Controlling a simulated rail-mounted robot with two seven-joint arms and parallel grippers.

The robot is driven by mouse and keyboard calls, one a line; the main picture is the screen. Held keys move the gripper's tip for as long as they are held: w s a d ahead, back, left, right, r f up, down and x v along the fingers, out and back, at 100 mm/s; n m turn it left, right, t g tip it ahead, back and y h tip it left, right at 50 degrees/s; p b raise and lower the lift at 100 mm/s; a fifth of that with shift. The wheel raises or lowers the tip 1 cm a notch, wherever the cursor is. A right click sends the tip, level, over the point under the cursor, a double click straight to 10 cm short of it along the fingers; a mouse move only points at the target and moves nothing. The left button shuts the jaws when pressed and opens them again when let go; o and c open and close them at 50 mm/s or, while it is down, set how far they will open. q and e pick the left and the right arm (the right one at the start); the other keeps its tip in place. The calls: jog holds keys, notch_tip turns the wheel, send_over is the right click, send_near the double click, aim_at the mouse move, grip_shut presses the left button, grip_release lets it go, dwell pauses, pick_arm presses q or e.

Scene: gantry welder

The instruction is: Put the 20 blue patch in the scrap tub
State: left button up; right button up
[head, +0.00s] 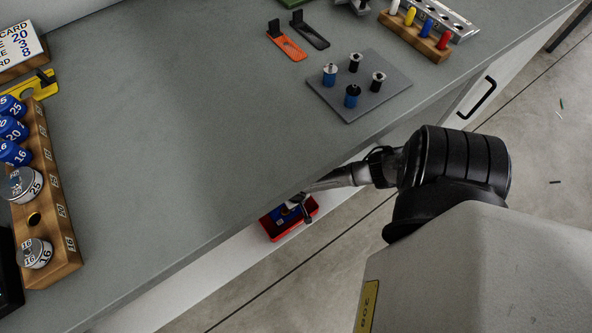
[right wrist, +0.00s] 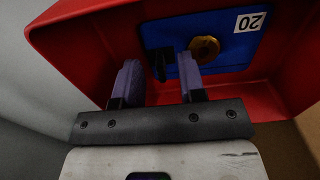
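The scrap tub (head: 272,229) is a small red open box low at the bench's front edge; its red wall (right wrist: 80,50) fills much of the right wrist view. The blue patch (right wrist: 215,30), a flat blue plate with a white "20" label, a brass knob and a black upright tab, is inside the tub. It shows as a small blue area in the head view (head: 279,215). My right gripper (right wrist: 160,75) reaches down into the tub with its fingers apart, the black tab appearing between or just beyond them. Contact cannot be told. My left gripper is out of view.
A wooden rack (head: 62,235) with blue caps and numbered tins stands at left. A grey plate (head: 375,98) with several knobbed pieces, an orange tool (head: 287,46) and a wooden block with coloured pegs (head: 408,38) lie at the far side. The bench middle is clear.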

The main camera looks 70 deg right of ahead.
notch_tip(320, 180, up, 12)
jog(key=p, duration=0.7)
jog(key=shift+p, duration=0.3)
